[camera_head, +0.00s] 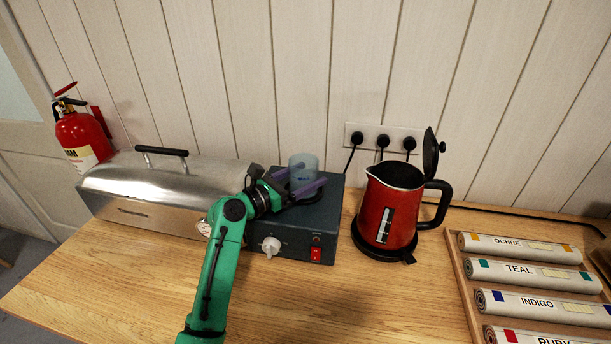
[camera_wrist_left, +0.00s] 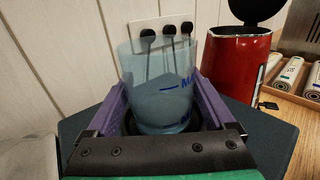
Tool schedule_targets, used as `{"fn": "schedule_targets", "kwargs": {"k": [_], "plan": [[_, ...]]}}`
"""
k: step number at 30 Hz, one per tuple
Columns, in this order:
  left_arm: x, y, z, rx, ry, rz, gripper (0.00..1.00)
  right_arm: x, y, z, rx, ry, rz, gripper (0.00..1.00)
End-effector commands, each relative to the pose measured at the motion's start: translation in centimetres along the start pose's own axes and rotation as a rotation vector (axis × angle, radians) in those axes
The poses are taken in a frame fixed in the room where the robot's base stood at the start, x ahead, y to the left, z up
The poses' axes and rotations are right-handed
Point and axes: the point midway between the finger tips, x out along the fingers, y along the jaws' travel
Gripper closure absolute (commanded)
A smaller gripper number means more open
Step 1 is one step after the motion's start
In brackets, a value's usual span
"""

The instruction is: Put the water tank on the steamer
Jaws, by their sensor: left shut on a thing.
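The water tank (camera_head: 303,168) is a translucent bluish cup with blue level marks. It is upright at the dark control box of the steamer (camera_head: 318,226), over a dark round seat on its top. In the left wrist view the tank (camera_wrist_left: 158,85) stands between the purple fingers of my left gripper (camera_wrist_left: 160,105), which is shut on it. In the head view the left gripper (camera_head: 300,186) reaches over the box from the left. I cannot tell whether the tank's base is fully seated, as the fingers hide part of it. My right gripper is not in view.
The steamer's long metal chamber (camera_head: 150,205) with a black handle lies left of the box. A red kettle (camera_head: 388,215) with its lid up stands close right. A tray of labelled rolls (camera_head: 468,290) is at the right. A fire extinguisher (camera_head: 82,137) is at the far left. The front table is clear.

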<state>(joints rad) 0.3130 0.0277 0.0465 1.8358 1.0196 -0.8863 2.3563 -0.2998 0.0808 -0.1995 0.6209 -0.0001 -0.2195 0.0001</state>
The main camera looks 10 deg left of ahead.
Motion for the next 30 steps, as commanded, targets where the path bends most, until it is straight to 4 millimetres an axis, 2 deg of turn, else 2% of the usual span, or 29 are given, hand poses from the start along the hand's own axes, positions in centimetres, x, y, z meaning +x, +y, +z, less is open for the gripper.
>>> {"fn": "schedule_targets", "kwargs": {"k": [1, 2, 10, 13, 27, 30], "plan": [[0.0, 0.0, -0.1, -0.001, 0.001, 0.0, 0.05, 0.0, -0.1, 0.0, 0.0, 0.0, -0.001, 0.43], [0.0, 0.0, -0.1, -0.001, 0.001, 0.0, 0.0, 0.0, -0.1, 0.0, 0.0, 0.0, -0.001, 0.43], [0.0, 0.0, 0.1, -0.001, 0.0, 0.0, 0.0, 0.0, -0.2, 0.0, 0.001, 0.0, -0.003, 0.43], [-0.8, 0.1, 0.0, -0.002, 0.0, 0.002, 0.0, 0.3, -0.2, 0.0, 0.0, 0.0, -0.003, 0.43], [-9.8, 0.0, -0.1, 0.0, 0.001, 0.001, 0.0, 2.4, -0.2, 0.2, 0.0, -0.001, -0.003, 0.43], [-11.2, 0.0, 0.0, 0.0, 0.001, 0.001, 0.0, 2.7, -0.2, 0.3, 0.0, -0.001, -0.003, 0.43]]}}
